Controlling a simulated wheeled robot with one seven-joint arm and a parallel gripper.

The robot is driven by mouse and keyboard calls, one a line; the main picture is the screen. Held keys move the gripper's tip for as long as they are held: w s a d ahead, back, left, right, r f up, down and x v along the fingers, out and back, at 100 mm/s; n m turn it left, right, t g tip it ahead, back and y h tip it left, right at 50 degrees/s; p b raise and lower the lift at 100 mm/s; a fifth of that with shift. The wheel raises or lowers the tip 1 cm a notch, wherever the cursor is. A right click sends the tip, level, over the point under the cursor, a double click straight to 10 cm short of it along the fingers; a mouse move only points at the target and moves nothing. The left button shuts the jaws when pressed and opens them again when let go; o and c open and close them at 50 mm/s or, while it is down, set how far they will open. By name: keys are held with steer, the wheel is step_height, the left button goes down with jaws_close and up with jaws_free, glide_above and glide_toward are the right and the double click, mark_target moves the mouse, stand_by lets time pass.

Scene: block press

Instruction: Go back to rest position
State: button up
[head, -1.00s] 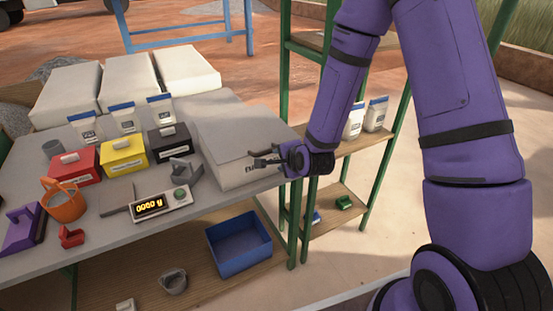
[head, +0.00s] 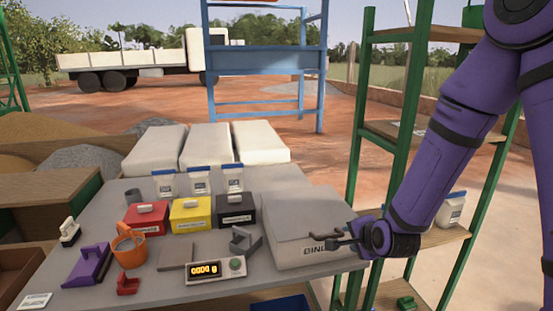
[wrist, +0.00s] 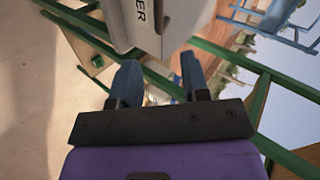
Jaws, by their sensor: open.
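My purple arm reaches down from the upper right.
Red (head: 146,218), yellow (head: 190,215) and black (head: 236,211) boxes, an orange bucket (head: 129,248) and a scale (head: 216,269) stand on the table. A green shelf rack (head: 365,130) stands close behind and beside my arm. Open ground lies beyond the table.

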steer(key=s+d+r+n+g+h, duration=0.1)
steer(key=s+r+n, duration=0.1)
steer(key=r, duration=0.3)
steer(key=s+d+r+n, duration=0.2)
steer(key=r+n, duration=0.1)
steer(key=r, duration=0.3)
steer(key=s+d+r+n+g, duration=0.1)
steer(key=s+r+n, duration=0.2)
steer(key=s+r, duration=0.2)
steer(key=s+d+r+n+g, duration=0.1)
steer(key=s+r, duration=0.4)
steer(key=s, duration=0.6)
steer(key=s+d+r+n+g+h, duration=0.1)
steer(key=s+d+r+n, duration=0.2)
steer(key=s, duration=0.5)
step_height(320, 180, up, 3)
steer(key=shift+f+n+g, duration=0.15)
steer(key=shift+n+g, duration=0.25)
steer(key=shift+n, duration=0.4)
